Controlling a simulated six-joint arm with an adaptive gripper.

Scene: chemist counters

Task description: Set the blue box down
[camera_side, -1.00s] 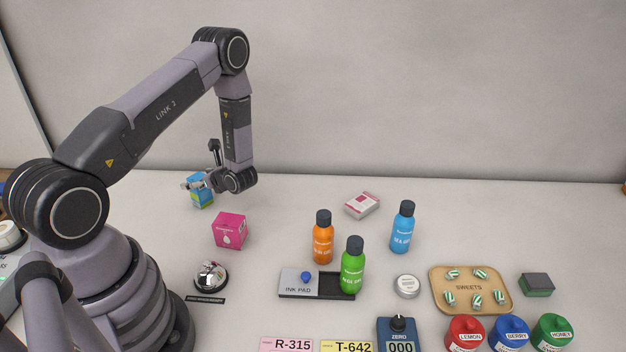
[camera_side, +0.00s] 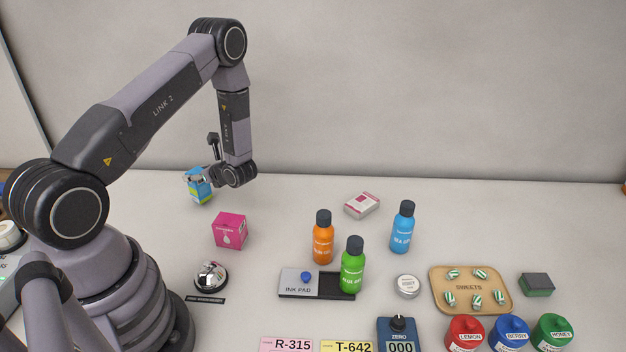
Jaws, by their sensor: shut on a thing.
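The blue box (camera_side: 199,188), with a green patch, is at the back left of the counter, behind the pink box (camera_side: 229,231). My gripper (camera_side: 197,180) is shut on it near its upper part. The box is tilted. Its underside is low, near the counter top; I cannot tell whether it touches.
A service bell (camera_side: 211,276) stands in front of the pink box. An ink pad (camera_side: 297,284), orange bottle (camera_side: 323,240), green bottle (camera_side: 353,268) and blue bottle (camera_side: 402,229) stand to the right. The counter between the blue box and white-pink box (camera_side: 362,205) is clear.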

